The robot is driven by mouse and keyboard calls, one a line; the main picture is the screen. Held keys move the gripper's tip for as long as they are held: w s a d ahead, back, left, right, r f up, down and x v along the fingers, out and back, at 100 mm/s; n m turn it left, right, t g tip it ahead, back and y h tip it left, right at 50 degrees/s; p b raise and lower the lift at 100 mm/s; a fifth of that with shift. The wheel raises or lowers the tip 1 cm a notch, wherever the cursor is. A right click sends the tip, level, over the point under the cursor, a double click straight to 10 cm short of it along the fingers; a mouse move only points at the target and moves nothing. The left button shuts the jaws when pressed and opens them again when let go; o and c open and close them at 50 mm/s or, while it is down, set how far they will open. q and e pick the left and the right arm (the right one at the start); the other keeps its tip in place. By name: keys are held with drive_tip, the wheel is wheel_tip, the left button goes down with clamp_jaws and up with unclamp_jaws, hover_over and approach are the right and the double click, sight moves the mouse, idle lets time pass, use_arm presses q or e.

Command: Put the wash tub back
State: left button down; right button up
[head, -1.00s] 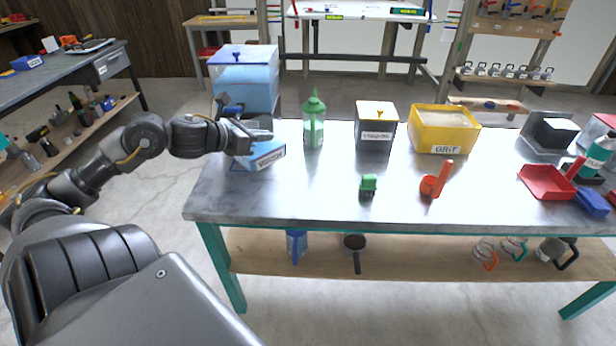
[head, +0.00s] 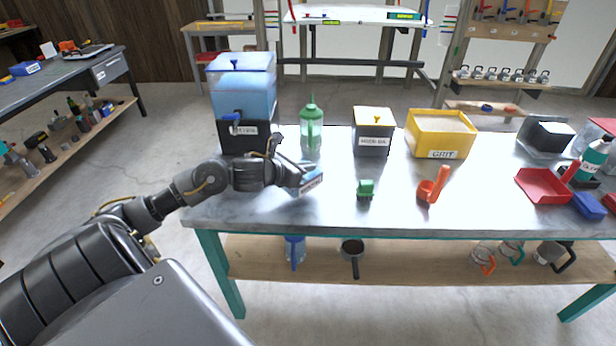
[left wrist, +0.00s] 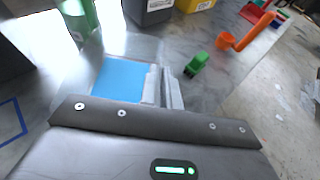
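The wash tub (head: 311,182) is a small tub with a white label, at the end of my left arm above the left part of the workbench. In the left wrist view the tub shows blue inside (left wrist: 121,78). My left gripper (head: 294,180) has its pale fingers (left wrist: 163,90) close together at the tub's right side, apparently pinching its wall. The tub's label looks slanted in the head view. My wrist hides part of the tub, and I cannot tell whether its base touches the bench. My right gripper is not in view.
A blue-filled dispenser (head: 243,90) with a tap stands behind my wrist. A green bottle (head: 311,128), a grey bin (head: 374,138) and a yellow grit box (head: 441,118) line the back. A blue outline (left wrist: 22,122) marks the surface.

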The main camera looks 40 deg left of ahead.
use_arm(q)
drive_tip(key=f, duration=0.4)
drive_tip(key=shift+w+d, duration=0.2)
drive_tip(key=shift+w, duration=0.1)
drive_tip(key=c, duration=1.6)
unclamp_jaws()
drive_tip(key=shift+s, duration=0.1)
drive_tip(key=shift+v, duration=6.05)
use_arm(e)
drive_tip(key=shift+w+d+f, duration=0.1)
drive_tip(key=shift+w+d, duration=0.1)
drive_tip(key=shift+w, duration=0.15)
use_arm(q)
drive_tip(key=shift+r, duration=0.15)
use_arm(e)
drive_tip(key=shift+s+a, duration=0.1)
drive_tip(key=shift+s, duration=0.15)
